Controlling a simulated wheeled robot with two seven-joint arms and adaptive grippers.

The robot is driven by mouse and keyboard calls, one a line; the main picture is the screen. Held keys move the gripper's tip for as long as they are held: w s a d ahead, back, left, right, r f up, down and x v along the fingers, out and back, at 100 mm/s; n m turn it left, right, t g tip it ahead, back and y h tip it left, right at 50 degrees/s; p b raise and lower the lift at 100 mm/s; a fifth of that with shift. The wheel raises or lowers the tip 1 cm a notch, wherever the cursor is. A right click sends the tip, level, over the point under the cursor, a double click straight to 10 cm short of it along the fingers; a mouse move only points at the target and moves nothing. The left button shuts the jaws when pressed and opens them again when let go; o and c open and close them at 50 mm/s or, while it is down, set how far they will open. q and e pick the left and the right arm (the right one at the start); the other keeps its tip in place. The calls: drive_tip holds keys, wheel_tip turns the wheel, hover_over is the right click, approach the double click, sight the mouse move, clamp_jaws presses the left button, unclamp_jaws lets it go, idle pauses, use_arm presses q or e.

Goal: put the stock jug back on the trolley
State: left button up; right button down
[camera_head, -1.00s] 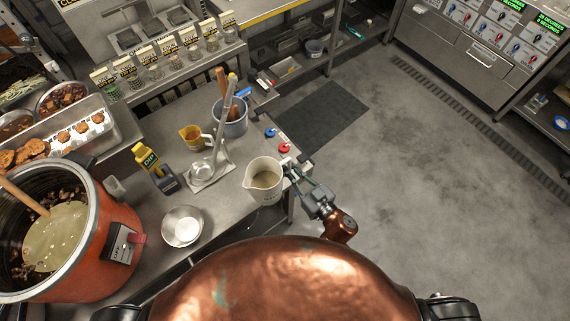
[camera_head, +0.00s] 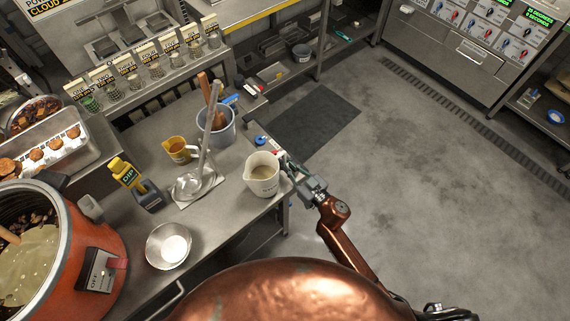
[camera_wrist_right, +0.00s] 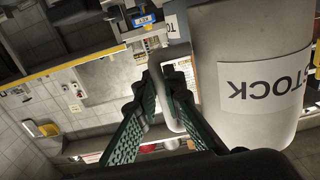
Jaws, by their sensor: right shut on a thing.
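The stock jug (camera_head: 262,177) is a pale, upright jug with a tan liquid inside. It is at the right edge of the steel counter (camera_head: 228,200) in the head view; I cannot tell whether its base touches the counter. My right gripper (camera_head: 284,166) is shut on its handle from the right. The right wrist view shows the jug (camera_wrist_right: 245,60) with its STOCK label upside down, and the green fingers (camera_wrist_right: 160,84) on the handle. My left gripper is not in view. I cannot make out a trolley with certainty.
An orange soup warmer (camera_head: 85,250) is at lower left. The floor (camera_head: 410,170) to the right is open.

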drive_tip(key=shift+f, duration=0.95)
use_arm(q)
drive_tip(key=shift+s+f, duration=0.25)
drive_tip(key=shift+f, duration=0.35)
use_arm(e)
drive_tip(key=c, duration=2)
unclamp_jaws()
drive_tip(key=shift+c, duration=0.2)
